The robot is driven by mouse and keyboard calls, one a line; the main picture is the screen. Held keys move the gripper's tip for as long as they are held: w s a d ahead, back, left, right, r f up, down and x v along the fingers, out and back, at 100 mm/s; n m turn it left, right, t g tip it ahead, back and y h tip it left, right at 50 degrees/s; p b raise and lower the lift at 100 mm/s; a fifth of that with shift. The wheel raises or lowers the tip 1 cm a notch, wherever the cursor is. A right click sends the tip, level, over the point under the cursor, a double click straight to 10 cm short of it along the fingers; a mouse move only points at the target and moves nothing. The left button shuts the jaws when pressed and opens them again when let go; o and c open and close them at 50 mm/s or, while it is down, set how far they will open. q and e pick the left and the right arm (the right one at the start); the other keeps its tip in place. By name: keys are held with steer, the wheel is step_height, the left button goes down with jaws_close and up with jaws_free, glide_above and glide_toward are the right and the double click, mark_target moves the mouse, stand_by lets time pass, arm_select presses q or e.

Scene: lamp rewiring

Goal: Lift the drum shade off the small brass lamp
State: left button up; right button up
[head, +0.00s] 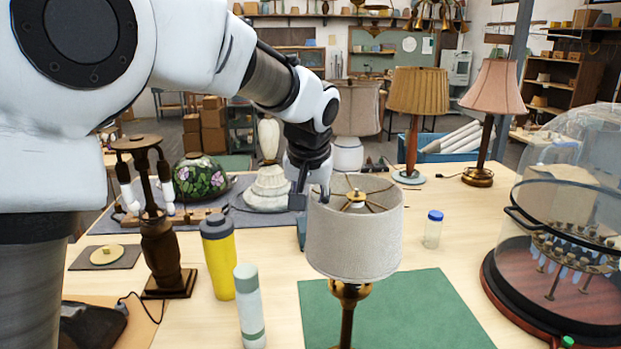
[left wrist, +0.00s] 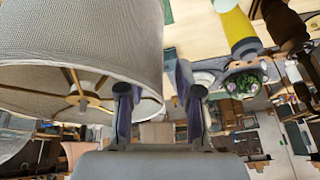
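The small brass lamp (head: 347,318) stands on a green mat, with its light grey drum shade (head: 355,238) in place on top. A brass finial and spokes (head: 356,196) show inside the shade's open top. My left gripper (head: 312,194) is at the shade's upper left rim, pointing down, one finger outside the wall and one over the inside. In the left wrist view the shade (left wrist: 80,45) fills the upper left, and the open fingers (left wrist: 160,108) stand apart on either side of its wall edge. Contact cannot be told. My right gripper is not in view.
A yellow bottle (head: 218,262), a white-green bottle (head: 249,308) and a dark wooden lamp base (head: 162,250) stand left of the lamp. A blue-capped jar (head: 433,230) stands right, then a glass dome (head: 570,200). The green mat (head: 430,310) is clear right of the lamp.

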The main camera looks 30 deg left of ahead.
arm_select(q)
steer(key=shift+w+a+f, duration=0.2)
steer(key=shift+w+f, duration=0.6)
steer(key=shift+f, duration=0.2)
steer(key=shift+s+r, duration=0.1)
steer(key=shift+s, duration=0.25)
steer(key=shift+s+r, duration=0.1)
steer(key=shift+s, duration=0.1)
steer(key=shift+c, duration=0.7)
jaws_close()
steer(key=shift+w, duration=0.15)
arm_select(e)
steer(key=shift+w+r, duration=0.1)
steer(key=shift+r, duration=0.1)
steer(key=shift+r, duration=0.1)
arm_select(q)
steer(key=shift+w+r+p, duration=0.1)
steer(key=shift+r+p, duration=0.05)
steer(key=shift+p, duration=0.25)
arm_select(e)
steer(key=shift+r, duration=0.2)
